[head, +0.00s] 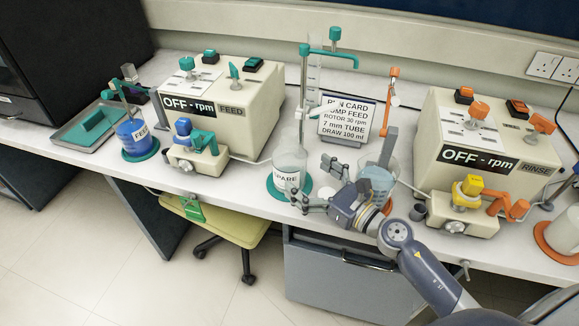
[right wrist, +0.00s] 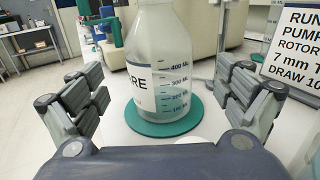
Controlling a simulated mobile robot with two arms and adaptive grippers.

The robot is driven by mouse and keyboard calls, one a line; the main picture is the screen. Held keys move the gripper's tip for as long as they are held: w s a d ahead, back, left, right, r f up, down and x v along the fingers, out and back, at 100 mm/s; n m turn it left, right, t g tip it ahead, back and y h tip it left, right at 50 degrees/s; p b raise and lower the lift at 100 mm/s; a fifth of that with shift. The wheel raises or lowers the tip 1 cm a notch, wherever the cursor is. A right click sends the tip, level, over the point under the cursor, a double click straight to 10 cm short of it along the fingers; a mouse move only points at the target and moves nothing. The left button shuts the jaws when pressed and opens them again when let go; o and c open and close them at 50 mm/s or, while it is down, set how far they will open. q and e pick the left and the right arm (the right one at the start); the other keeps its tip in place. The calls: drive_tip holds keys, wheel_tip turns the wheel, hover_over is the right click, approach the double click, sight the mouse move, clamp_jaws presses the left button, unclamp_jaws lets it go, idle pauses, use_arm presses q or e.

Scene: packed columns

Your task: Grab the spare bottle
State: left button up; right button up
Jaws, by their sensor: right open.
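The spare bottle (head: 289,163) is clear with a white label reading SPARE and stands upright on a round green mat (head: 272,190) near the middle of the bench. In the right wrist view the bottle (right wrist: 172,65) stands ahead, its volume marks facing me and its label turned left. My right gripper (head: 316,184) is open, just right of the bottle in the head view. In the right wrist view its fingers spread to either side of the bottle, with visible gaps. The bottle's top is cut off there. My left gripper is not in view.
A run card (head: 347,118) stands behind the gripper. A beaker (head: 377,182) on an orange mat is partly hidden by my right arm. The feed pump (head: 222,100) is left, the rinse pump (head: 475,150) right. A green-armed stand (head: 303,90) rises by the bottle.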

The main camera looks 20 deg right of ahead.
sight(290, 163)
drive_tip(key=p+x, duration=0.1)
drive_tip(key=x, duration=0.5)
drive_tip(key=shift+w+r, duration=0.1)
drive_tip(key=c, duration=1.2)
